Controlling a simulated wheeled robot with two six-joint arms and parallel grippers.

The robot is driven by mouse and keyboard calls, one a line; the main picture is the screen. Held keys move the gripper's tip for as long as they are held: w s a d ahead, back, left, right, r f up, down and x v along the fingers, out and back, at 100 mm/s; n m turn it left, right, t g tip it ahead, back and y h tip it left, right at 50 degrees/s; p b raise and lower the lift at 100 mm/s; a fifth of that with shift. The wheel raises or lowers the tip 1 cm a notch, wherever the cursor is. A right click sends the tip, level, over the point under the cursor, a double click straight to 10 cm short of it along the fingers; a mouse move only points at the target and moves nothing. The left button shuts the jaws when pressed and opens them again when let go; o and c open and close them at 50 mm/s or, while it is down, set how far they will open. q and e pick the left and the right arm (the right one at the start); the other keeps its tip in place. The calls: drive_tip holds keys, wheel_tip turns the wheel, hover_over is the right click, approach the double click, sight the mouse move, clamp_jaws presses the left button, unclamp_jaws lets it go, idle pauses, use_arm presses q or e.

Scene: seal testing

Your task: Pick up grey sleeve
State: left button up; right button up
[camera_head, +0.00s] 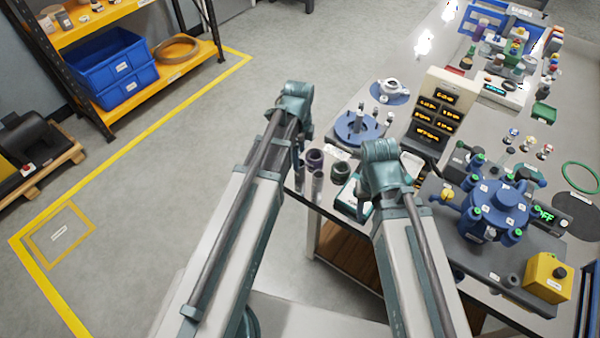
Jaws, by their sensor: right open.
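A dark purple sleeve (315,159) and a dark grey sleeve (342,171) stand at the table's left edge, with a lighter grey cylinder (318,184) just in front. I cannot tell for sure which of these is the grey sleeve. My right gripper (362,210) points down beside a teal-edged tray, just right of them; it is open, and its fingers are small and partly hidden by my arm. My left gripper (299,152) hangs just left of the purple sleeve at the table edge; its jaws are too small to read.
A blue round fixture (357,130) and a beige display box (440,112) stand behind my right gripper. A blue valve assembly (497,205) and a yellow button box (548,278) are at the right. Floor left of the table is clear up to the shelf (170,60).

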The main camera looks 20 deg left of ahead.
sight(300, 170)
use_arm(q)
drive_tip(key=shift+d+f+b, duration=0.15)
drive_tip(key=shift+f+b, duration=2.5)
drive_tip(key=shift+f, duration=0.05)
use_arm(e)
drive_tip(key=shift+f, duration=2.65)
use_arm(q)
drive_tip(key=shift+r, duration=0.1)
drive_tip(key=shift+c, duration=0.3)
use_arm(e)
drive_tip(key=shift+r, duration=0.1)
use_arm(q)
clamp_jaws()
